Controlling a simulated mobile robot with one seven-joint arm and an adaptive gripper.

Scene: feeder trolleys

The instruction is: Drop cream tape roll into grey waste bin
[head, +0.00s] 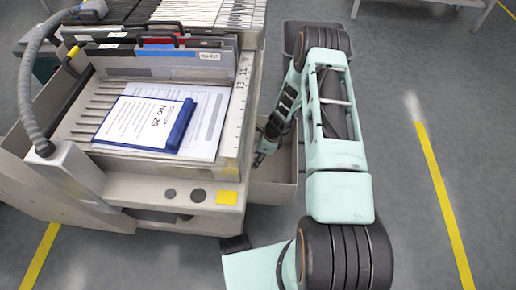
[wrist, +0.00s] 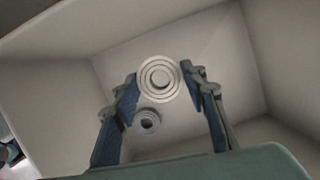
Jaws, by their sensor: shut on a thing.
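The cream tape roll (wrist: 159,79) shows its ringed face in the wrist view, between the fingertips of my gripper (wrist: 158,86). My gripper is shut on it. Behind it are the pale walls and floor of the grey waste bin (wrist: 60,75). In the head view the bin (head: 272,193) stands against the right side of the trolley. My gripper (head: 262,155) points down at the bin's opening there, and the roll is hidden in that view. How far the roll is above the bin floor I cannot tell.
A smaller grey ringed thing (wrist: 147,120) appears lower down inside the bin. The trolley (head: 165,190) at left carries folders, a blue clipboard (head: 150,122) and a grey hose (head: 28,85). The floor right of my arm is clear, with a yellow line (head: 445,205).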

